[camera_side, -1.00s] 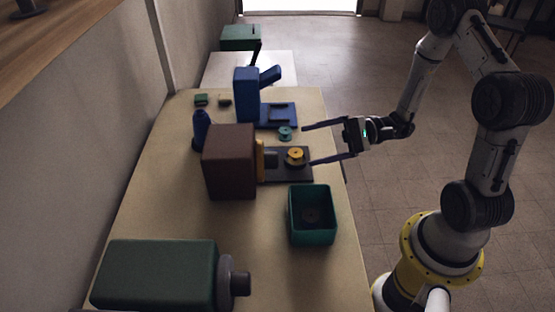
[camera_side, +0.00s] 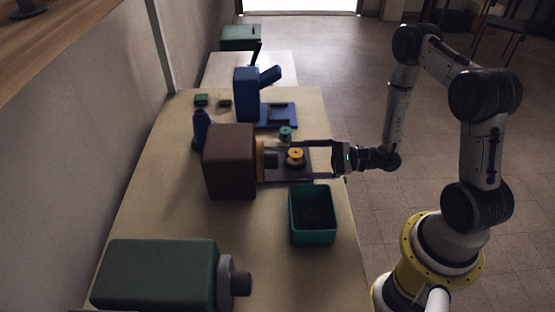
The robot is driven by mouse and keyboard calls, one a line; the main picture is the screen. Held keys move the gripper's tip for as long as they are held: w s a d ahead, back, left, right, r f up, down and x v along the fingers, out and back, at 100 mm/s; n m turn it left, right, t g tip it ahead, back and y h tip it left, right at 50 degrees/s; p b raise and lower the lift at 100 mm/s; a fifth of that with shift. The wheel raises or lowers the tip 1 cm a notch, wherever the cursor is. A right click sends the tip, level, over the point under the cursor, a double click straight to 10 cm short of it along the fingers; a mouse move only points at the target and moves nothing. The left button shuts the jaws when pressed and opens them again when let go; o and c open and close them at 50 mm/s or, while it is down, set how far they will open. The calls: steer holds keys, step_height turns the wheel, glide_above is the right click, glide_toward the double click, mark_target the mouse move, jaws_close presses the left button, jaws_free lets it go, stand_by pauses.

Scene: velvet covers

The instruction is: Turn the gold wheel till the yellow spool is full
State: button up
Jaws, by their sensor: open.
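The gold wheel (camera_side: 260,161) stands upright on the right side of a brown box (camera_side: 229,164). The yellow spool (camera_side: 295,153) sits on a dark plate (camera_side: 299,171) just right of the wheel. How full the spool is cannot be made out. My gripper (camera_side: 280,161) is open and reaches in from the right, its fingers spread to either side of the spool. The fingertips point at the wheel, close to it; whether they touch it cannot be told.
A teal spool (camera_side: 285,132) and a blue machine (camera_side: 246,95) stand behind the plate. A teal open bin (camera_side: 312,238) is in front. A blue bottle (camera_side: 201,131) is left of the box, and a large green motor-like body (camera_side: 155,276) lies at the front left.

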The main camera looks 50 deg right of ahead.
mark_target(277, 160)
steer(key=shift+x, duration=3.05)
steer(key=shift+c, duration=0.2)
jaws_close()
steer(key=shift+m, duration=0.3)
